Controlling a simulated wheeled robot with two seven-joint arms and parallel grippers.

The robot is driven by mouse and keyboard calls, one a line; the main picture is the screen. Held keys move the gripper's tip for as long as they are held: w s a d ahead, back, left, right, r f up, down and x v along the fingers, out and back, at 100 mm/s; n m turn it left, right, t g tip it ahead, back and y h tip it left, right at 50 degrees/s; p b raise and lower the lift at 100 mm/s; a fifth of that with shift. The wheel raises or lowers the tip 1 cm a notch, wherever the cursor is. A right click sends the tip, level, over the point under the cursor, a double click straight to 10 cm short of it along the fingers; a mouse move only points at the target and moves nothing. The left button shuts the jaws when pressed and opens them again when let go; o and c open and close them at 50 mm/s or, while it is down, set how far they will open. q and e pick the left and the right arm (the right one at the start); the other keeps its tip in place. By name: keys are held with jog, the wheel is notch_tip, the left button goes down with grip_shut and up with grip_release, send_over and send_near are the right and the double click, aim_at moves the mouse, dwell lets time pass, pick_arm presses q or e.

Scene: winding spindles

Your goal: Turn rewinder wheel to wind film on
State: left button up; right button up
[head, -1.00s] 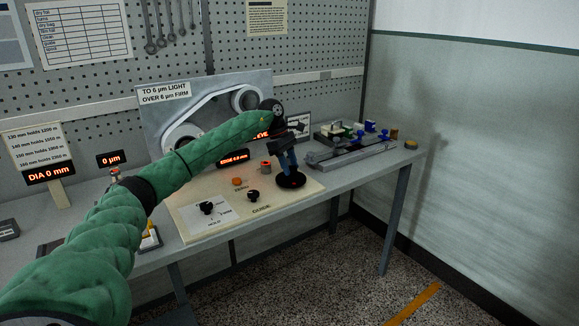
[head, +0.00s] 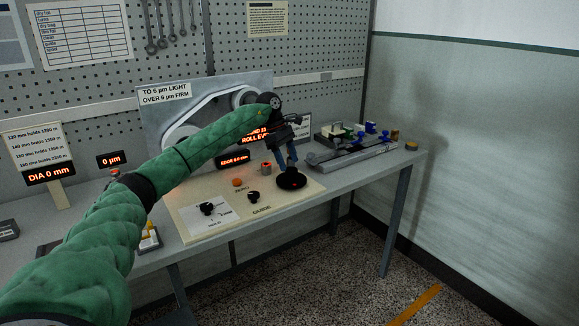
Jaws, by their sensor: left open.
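A black round wheel (head: 291,179) lies flat at the right end of the cream control panel (head: 274,207) on the bench. It looks like the rewinder wheel, though no label on it is readable. My left gripper (head: 289,163) is open and points down at the wheel, its fingertips over the far part of the rim. I cannot tell whether they touch it. My left arm reaches across the panel and hides part of the rewinder unit (head: 205,88) with its grey belt loop. My right gripper is not in view.
A black guide knob (head: 253,196), an orange button (head: 238,182) and a red-topped button (head: 266,168) stand left of the wheel. A black selector knob (head: 206,208) sits farther left. A grey fixture (head: 352,155) with blue knobs is to the right. A "DIA 0 mm" display (head: 50,173) stands at left.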

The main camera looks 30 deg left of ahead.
aim_at(283, 176)
pick_arm(q)
jog(key=v, duration=0.5)
jog(key=shift+r+b, duration=0.15)
jog(key=shift+b, duration=0.15)
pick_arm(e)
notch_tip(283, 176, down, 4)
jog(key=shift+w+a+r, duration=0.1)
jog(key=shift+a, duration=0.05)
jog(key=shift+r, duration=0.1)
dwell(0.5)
